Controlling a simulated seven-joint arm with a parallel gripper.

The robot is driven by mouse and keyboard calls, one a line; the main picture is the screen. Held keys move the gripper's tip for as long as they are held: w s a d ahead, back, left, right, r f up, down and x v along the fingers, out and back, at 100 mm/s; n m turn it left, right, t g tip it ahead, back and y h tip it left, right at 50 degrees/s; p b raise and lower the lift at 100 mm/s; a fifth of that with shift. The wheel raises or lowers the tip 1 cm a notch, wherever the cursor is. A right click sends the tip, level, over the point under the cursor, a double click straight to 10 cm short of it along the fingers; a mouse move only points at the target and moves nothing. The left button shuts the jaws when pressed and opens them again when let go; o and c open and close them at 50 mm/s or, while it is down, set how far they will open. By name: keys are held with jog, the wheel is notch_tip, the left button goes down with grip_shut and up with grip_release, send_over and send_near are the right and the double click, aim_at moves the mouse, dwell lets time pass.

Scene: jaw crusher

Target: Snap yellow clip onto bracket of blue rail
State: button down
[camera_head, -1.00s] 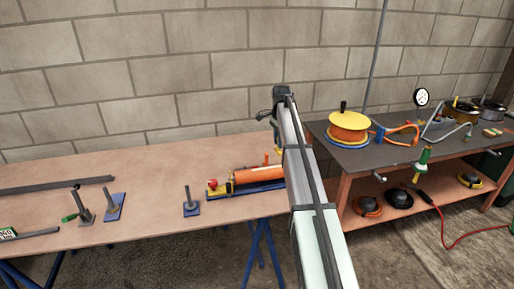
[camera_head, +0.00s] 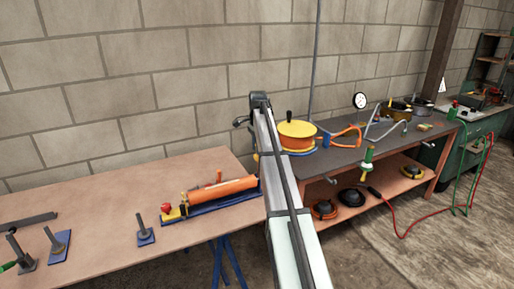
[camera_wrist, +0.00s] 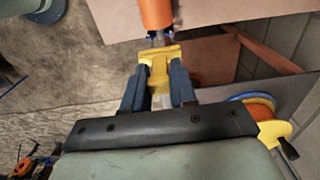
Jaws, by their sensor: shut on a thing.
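My gripper (camera_wrist: 158,92) is shut on the yellow clip (camera_wrist: 160,72) in the wrist view. Its two blue fingers flank the clip, whose wide end points away from the wrist. The orange cylinder (camera_wrist: 155,12) lies just beyond the clip, with small blue and metal parts between them. I cannot tell whether the clip touches these parts. In the head view, the blue rail (camera_head: 228,203) lies on the table under the orange cylinder (camera_head: 222,189). My arm hides most of the gripper and clip there, near the rail's right end. The bracket cannot be made out clearly.
The wooden table (camera_head: 110,195) holds several blue-based posts, including one (camera_head: 145,236) left of the rail. A dark bench (camera_head: 340,160) to the right carries a yellow and orange pot (camera_head: 297,137), a gauge (camera_head: 360,101) and hoses. A block wall stands behind.

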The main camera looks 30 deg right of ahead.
aim_at(258, 157)
jog(key=shift+f, duration=0.15)
jog(key=shift+f, duration=2.75)
jog(key=shift+f, duration=1.6)
jog(key=c, duration=0.8)
grip_release()
notch_tip(258, 157, up, 14)
jog(key=shift+f, duration=0.1)
